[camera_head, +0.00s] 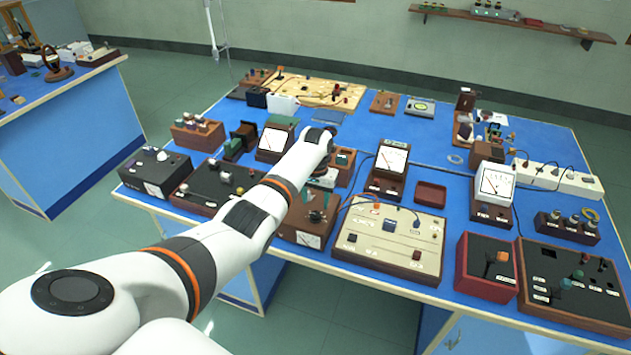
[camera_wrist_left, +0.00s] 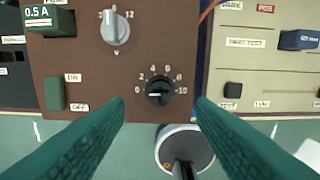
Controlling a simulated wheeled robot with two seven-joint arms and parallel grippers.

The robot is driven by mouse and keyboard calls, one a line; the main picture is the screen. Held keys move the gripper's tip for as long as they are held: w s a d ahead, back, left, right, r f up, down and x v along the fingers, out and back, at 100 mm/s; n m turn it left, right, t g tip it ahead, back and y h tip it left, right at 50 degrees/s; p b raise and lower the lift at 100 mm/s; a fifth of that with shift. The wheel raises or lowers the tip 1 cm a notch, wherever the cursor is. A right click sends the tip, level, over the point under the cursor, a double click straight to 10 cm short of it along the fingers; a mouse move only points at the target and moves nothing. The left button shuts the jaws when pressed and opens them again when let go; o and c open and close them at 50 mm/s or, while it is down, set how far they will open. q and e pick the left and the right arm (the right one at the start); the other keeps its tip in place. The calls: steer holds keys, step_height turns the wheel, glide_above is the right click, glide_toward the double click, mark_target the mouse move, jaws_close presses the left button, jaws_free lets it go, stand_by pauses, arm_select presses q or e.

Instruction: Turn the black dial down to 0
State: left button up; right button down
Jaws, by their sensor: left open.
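In the left wrist view, the black dial (camera_wrist_left: 159,92) sits on a brown panel (camera_wrist_left: 140,62), with a scale of 0 to 10 around it. A pale mark on its left side points roughly towards 0; the exact reading is hard to tell. My left gripper (camera_wrist_left: 160,108) is open, its two green fingers either side of the dial and apart from it. Nothing is between the fingers except the view of the dial. In the head view my left arm reaches over the bench. My right gripper does not show.
A grey knob (camera_wrist_left: 115,28) is behind the dial, and a green on/off switch (camera_wrist_left: 54,93) is to its left. A beige panel (camera_head: 390,240) with switches stands right of the brown box. Meters and boxes crowd the blue bench (camera_head: 375,128).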

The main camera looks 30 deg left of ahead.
mark_target(316, 214)
arm_select(q)
step_height(316, 214, up, 7)
steer(key=b, duration=0.1)
steer(key=shift+f, duration=0.15)
stand_by(0.4)
